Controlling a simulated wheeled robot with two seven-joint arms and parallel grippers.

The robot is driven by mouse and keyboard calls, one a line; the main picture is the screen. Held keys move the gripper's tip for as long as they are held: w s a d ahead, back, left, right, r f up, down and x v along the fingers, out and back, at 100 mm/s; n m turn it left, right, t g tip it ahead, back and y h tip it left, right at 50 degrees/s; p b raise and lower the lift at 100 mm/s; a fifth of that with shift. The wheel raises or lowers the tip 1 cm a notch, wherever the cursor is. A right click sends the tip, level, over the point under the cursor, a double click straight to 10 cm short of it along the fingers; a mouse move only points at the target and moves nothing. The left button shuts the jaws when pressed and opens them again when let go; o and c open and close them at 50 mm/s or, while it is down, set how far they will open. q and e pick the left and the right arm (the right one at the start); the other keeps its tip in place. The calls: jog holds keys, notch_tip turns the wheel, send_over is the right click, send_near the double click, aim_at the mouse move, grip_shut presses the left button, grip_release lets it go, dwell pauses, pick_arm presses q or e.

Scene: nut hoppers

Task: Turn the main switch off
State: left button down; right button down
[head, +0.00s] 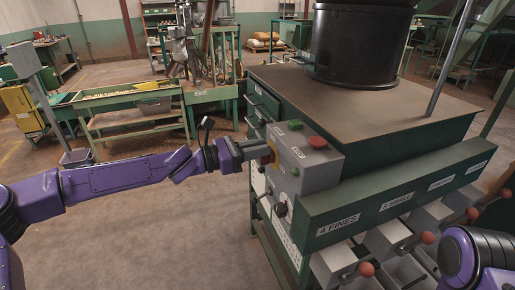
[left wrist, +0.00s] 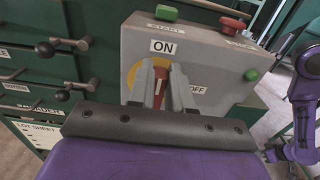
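The main switch sits on the near face of a grey control box (head: 305,162). In the left wrist view it has a yellow disc (left wrist: 137,72) and a red handle (left wrist: 162,86). The handle stands roughly upright, below the ON label (left wrist: 163,46); the OFF label (left wrist: 197,89) is to the right. My left gripper (head: 265,150) is at the box; in the left wrist view its grey fingers (left wrist: 162,84) flank the handle closely and look shut on it. They hide part of the disc. My right arm shows at the lower right, its gripper out of view.
A green button (head: 295,124) and a red mushroom button (head: 317,142) are on top of the box. A green beam (head: 390,200) with labels and hopper levers runs right. Drawers (left wrist: 35,65) stand left. Open floor lies below my left arm.

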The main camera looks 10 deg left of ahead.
aim_at(278, 162)
pick_arm(q)
jog(key=m+b, duration=0.4)
jog(key=s+d+f+m+b, duration=0.1)
jog(key=m+b, duration=0.3)
jog(key=b, duration=0.1)
jog(key=s+f+m+b, duration=0.1)
jog(key=m+b, duration=0.4)
jog(key=shift+s+d+f, duration=0.2)
jog(key=shift+d, duration=0.15)
jog(key=m+b, duration=0.3)
jog(key=shift+s+d+f, duration=0.1)
jog(key=shift+s+f, duration=0.05)
jog(key=shift+f, duration=0.2)
jog(key=shift+f+m+b, duration=0.1)
jog(key=shift+m+b, duration=0.6)
jog(key=shift+m, duration=0.3)
jog(key=c, duration=1)
grip_release()
jog(key=shift+c, duration=0.2)
